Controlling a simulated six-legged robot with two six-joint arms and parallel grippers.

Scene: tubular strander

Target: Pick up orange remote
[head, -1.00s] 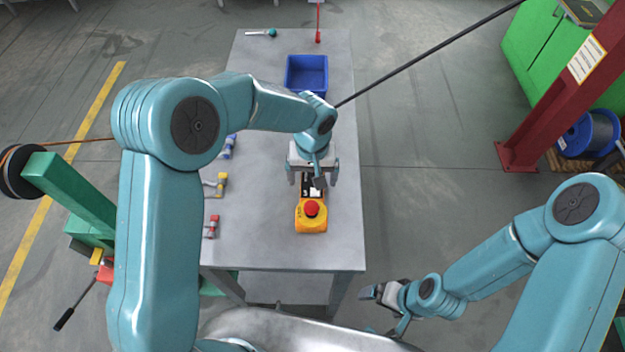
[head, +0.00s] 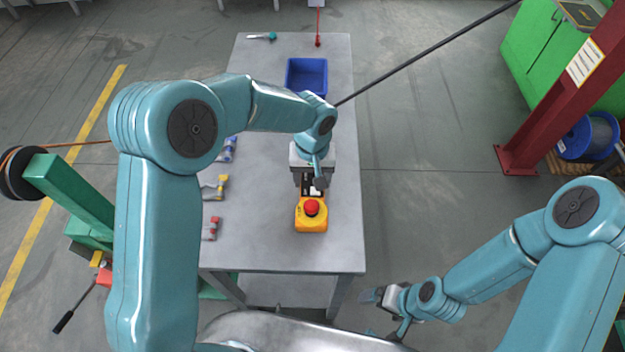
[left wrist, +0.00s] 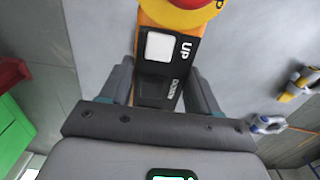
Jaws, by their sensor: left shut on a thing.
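The orange remote (head: 312,219) lies on the grey table (head: 270,248), with a red round button at its near end and a black panel at its far end. In the left wrist view the remote (left wrist: 161,76) shows a white key marked UP. My left gripper (head: 312,184) is over its far end, shut on the black part, with one finger on each side. The fingers also show in the left wrist view (left wrist: 158,95). My right gripper (head: 370,298) is off the table's near right corner; whether its jaws are open is unclear.
A blue bin (head: 306,74) stands behind my left gripper. Several coloured fittings, among them a yellow one (head: 221,186) and a red one (head: 210,228), lie along the table's left side. A teal-handled tool (head: 262,36) lies at the back. The table's right strip is clear.

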